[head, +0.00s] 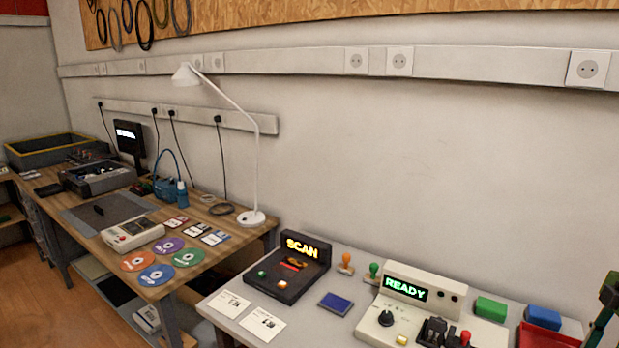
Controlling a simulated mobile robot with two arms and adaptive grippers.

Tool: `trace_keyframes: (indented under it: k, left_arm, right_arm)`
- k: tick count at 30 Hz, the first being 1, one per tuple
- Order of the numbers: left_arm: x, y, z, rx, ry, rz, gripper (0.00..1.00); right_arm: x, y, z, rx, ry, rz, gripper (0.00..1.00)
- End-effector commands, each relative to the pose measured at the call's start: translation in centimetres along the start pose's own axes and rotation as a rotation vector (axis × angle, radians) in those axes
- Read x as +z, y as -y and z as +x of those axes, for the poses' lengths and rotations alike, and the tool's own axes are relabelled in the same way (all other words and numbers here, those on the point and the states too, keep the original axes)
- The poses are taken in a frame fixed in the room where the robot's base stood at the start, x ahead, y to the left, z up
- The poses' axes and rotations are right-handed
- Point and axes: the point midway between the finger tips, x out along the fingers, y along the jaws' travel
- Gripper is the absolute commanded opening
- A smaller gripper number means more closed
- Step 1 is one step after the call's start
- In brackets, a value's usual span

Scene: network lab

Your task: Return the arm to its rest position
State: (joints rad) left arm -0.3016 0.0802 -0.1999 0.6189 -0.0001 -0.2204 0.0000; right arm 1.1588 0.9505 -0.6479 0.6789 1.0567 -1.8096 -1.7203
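Neither my left nor my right gripper shows in the head view. No part that I can be sure is my arm shows either. A dark green and black upright object (604,312) is cut off by the right edge, and I cannot tell what it is. On the near grey table (222,302), a black device (288,284) has a lit display reading SCAN. To its right, a pale device (400,312) has a lit display reading READY.
Floor shows at lower left.

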Motion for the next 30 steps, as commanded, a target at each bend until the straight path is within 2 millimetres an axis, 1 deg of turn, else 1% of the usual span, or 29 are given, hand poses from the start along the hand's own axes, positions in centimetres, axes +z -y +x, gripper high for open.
trace_keyframes:
  k: [1,2,3,5,6,8,9,11,12,14,15,17,18,21,24,27,30]
  left_arm:
    - [0.0,0.0,0.0,0.0,0.0,0.0,0.4]
    - [0.0,0.0,0.0,0.0,0.0,0.0,0.4]
    - [-0.1,0.0,0.0,0.0,-0.001,0.0,0.4]
    - [-0.2,0.0,0.0,0.0,-0.003,0.0,0.4]
    - [-0.3,0.0,0.0,0.0,-0.004,0.0,0.4]
    - [-0.4,0.0,0.0,0.0,-0.005,0.0,0.4]
    - [-0.4,0.0,0.0,0.0,-0.005,0.0,0.4]
    - [-0.4,0.0,0.0,0.0,-0.005,0.0,0.4]
    - [-0.4,0.0,0.0,0.0,-0.005,0.0,0.4]
    - [-0.4,0.0,0.0,0.0,-0.005,0.0,0.4]
    - [-0.4,0.0,0.0,0.0,-0.005,0.0,0.4]
    - [-0.4,-0.1,0.0,0.001,-0.005,0.0,0.4]
    - [-0.4,-0.1,0.0,0.001,-0.005,0.0,0.4]
    - [-0.4,-0.1,0.0,0.001,-0.005,0.0,0.4]
    - [-0.3,-0.1,0.0,0.001,-0.005,0.0,0.4]
    - [-0.3,-0.1,0.0,0.001,-0.005,0.0,0.4]
    - [-0.3,-0.1,0.0,0.001,-0.005,0.0,0.4]
  right_arm:
    - [1.7,0.2,2.3,0.002,0.044,0.072,0.38]
    - [2.7,0.2,3.6,0.009,0.07,0.115,0.38]
    - [4.1,0.3,5.3,0.019,0.11,0.175,0.38]
    - [6.6,0.6,7.9,0.042,0.175,0.267,0.38]
    - [8.4,1.0,9.7,0.062,0.222,0.33,0.38]
    - [11.5,1.9,12.6,0.1,0.301,0.426,0.38]
    - [13.7,2.7,14.4,0.132,0.355,0.486,0.38]
    - [17.0,4.0,16.8,0.189,0.434,0.569,0.38]
    - [19.1,5.0,18.2,0.231,0.483,0.614,0.38]
    - [22.2,6.6,20.1,0.297,0.549,0.671,0.38]
    - [24.1,7.8,21.1,0.344,0.588,0.701,0.38]
    - [26.9,9.6,22.5,0.415,0.636,0.734,0.38]
    - [28.5,10.9,23.3,0.463,0.66,0.749,0.38]
    - [32.0,14.1,24.9,0.573,0.696,0.764,0.38]
    - [34.3,16.8,26.0,0.656,0.694,0.759,0.38]
    - [35.7,19.3,26.9,0.709,0.673,0.748,0.38]
    - [36.7,21.6,27.6,0.741,0.642,0.733,0.38]
